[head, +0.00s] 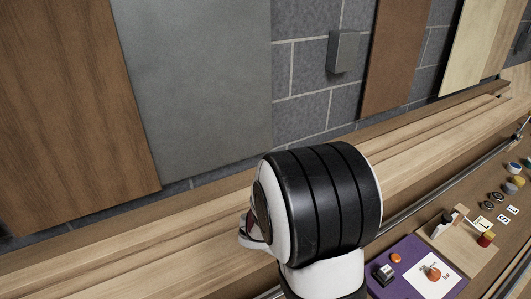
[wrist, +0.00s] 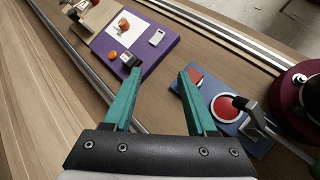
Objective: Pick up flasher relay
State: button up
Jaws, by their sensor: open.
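A small black block with a pale top sits at the edge of the purple board and looks most like the flasher relay (head: 385,273), though I cannot read any label. It also shows in the wrist view (wrist: 129,60), just beyond my left fingertip. My gripper (wrist: 160,72) has its two teal fingers wide apart with nothing between them. It hangs above the brown surface between the purple board (wrist: 152,65) and a blue board (wrist: 238,125). In the head view my black and white wrist hides the fingers.
On the purple board are an orange knob (wrist: 112,55), a white card (wrist: 119,32) with an orange piece (wrist: 124,24), and a pale rectangular piece (wrist: 157,38). A dark red round object (wrist: 298,95) stands at right. A metal rail (wrist: 75,60) runs along the left.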

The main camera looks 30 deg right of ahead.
aim_at(392, 271)
jog(key=d+f+n+h, duration=0.1)
jog(key=d+f+n, duration=0.1)
jog(key=d, duration=0.3)
jog(key=d+f+n+h, duration=0.1)
jog(key=d+f+n, duration=0.2)
jog(key=d+f, duration=0.2)
jog(key=d+f+n+h, duration=0.1)
jog(key=d+f+n, duration=0.1)
jog(key=d+f, duration=0.2)
jog(key=shift+d+t, duration=0.4)
jog(key=shift+d, duration=0.25)
jog(key=x, duration=0.5)
jog(key=shift+d+f, duration=0.1)
jog(key=shift+d, duration=0.2)
grip_shut()
